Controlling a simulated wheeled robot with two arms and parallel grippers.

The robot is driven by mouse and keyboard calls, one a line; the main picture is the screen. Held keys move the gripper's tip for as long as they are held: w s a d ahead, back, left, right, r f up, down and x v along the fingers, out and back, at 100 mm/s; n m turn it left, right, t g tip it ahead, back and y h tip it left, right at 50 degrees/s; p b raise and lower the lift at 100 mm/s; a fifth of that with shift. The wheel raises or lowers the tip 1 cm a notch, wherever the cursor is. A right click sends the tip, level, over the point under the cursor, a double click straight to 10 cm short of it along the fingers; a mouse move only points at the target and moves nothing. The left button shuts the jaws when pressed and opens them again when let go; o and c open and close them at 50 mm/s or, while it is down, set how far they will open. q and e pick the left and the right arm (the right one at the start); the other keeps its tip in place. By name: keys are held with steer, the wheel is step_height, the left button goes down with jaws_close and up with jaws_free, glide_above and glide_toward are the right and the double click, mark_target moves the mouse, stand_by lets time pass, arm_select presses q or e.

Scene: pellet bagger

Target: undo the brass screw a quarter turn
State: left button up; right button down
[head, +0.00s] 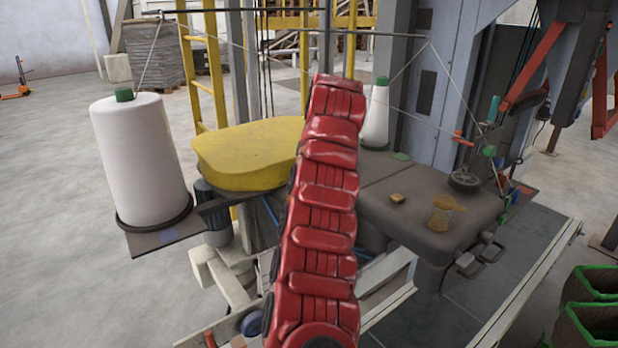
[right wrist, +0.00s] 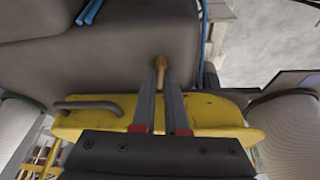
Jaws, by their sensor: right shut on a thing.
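The brass screw (right wrist: 161,63) shows in the right wrist view, against the dark grey side of the machine body (right wrist: 110,55). The fingers of my right gripper (right wrist: 161,78) are shut on it, one on each side of its near end. In the head view a red arm of mine covers the middle of the scene, and neither the screw nor my right gripper shows there. How far the screw is turned cannot be told. My left gripper is in neither view.
A yellow cover (head: 245,152) sits left of the red arm, beside the grey machine head (head: 430,200). A large white thread cone (head: 140,150) stands at left, a smaller cone (head: 375,118) behind. Green-rimmed bins (head: 590,325) stand at lower right.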

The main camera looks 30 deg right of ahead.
steer(key=shift+d+r+n+y+p, duration=0.1)
steer(key=shift+n+y+p, duration=0.3)
steer(key=shift+n, duration=0.6)
steer(key=c, duration=0.9)
jaws_free()
steer(key=shift+c, duration=0.2)
